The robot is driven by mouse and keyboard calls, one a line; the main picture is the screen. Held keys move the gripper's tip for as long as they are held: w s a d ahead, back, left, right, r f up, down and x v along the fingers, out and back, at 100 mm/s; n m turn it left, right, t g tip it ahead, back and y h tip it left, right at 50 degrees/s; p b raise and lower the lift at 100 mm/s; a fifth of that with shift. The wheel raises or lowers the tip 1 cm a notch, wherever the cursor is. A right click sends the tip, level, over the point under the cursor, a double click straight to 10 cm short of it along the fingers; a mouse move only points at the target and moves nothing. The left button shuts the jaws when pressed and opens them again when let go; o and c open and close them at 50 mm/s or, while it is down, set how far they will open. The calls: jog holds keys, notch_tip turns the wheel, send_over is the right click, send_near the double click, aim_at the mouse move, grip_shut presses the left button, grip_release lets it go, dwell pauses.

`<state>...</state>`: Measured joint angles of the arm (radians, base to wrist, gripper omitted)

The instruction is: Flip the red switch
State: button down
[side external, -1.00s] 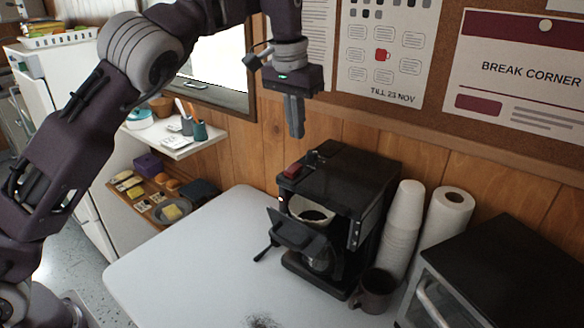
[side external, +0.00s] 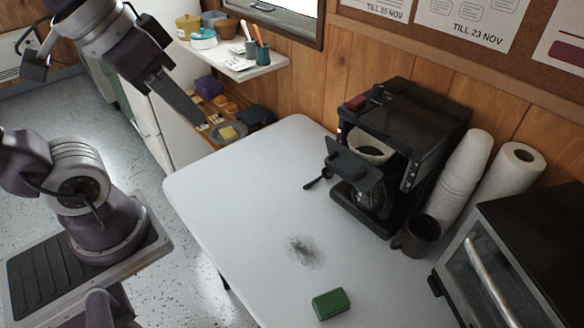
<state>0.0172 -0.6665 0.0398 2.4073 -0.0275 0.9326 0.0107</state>
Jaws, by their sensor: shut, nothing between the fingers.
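The red switch (side external: 357,102) is a small dark red block on the top left front edge of the black coffee maker (side external: 420,112). A small red light (side external: 340,130) glows on the machine's front below it. I cannot tell which way the switch is tipped. The coffee maker's front basket is swung out, with a filter and dark grounds in it. My gripper (side external: 201,122) is at the upper left, well apart from the coffee maker, with its fingers together and empty. It points down and to the right, in front of the shelves.
The white table (side external: 240,200) holds a dark powder spill (side external: 305,251) and a green sponge (side external: 331,304). A dark mug (side external: 415,238), stacked white cups (side external: 462,180), a paper roll (side external: 508,185) and a toaster oven (side external: 520,240) crowd the right. The table's left part is clear.

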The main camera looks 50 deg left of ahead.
aim_at(346, 110)
jog(key=w+d+n, duration=0.2)
jog(key=w+n, duration=1.5)
jog(key=w, duration=0.5)
jog(key=shift+f+n, duration=0.35)
jog(key=shift+n, duration=0.05)
jog(key=shift+d, duration=0.1)
jog(key=x, duration=0.3)
jog(key=w+x, duration=0.1)
jog(key=x, duration=0.3)
jog(key=w+r+x, duration=0.1)
jog(key=x, duration=0.3)
jog(key=shift+w+r, duration=0.1)
jog(key=shift+w, duration=0.4)
